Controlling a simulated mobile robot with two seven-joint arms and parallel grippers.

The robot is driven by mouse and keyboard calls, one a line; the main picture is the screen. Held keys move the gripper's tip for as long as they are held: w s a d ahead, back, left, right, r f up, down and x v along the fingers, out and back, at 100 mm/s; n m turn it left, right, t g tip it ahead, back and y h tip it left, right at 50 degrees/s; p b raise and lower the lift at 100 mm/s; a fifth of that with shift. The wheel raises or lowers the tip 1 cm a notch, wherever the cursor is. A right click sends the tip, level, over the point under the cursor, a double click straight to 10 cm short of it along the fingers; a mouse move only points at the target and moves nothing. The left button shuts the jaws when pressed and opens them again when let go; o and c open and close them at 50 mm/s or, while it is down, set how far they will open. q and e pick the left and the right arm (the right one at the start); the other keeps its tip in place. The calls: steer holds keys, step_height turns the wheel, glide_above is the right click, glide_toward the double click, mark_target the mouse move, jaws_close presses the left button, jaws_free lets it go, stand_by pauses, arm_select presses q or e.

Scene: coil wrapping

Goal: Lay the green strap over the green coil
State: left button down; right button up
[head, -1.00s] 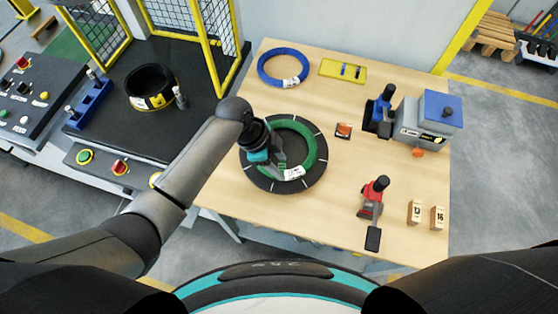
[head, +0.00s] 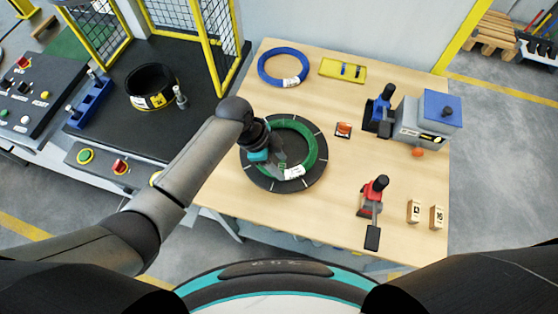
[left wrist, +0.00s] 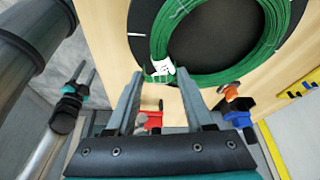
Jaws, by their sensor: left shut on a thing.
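The green coil (head: 314,141) lies on a black round plate with white marks (head: 318,172) on the wooden table, with a white label on its near side. My left gripper (head: 281,164) is over the left part of the coil's open middle. A small green piece, seemingly the green strap (head: 282,167), shows at its fingertips; most of the strap cannot be made out. In the left wrist view the fingers (left wrist: 160,90) point at the labelled part of the coil (left wrist: 212,76), and whatever lies between them is unclear.
A blue coil (head: 262,70) and a yellow tray (head: 327,67) lie at the back. A blue-and-grey machine (head: 420,122) stands at the right, an orange item (head: 343,130) nearer. A red-and-black tool (head: 372,200) and two numbered blocks (head: 414,211) occupy the front right.

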stand_by(0.3)
arm_select(q)
steer(key=shift+f+b, duration=1.2)
steer(key=shift+f, duration=0.65)
steer(key=shift+c, duration=1)
jaws_free()
steer(key=p+v, duration=0.1)
steer(key=v, duration=1.4)
steer(key=shift+a+r, duration=0.1)
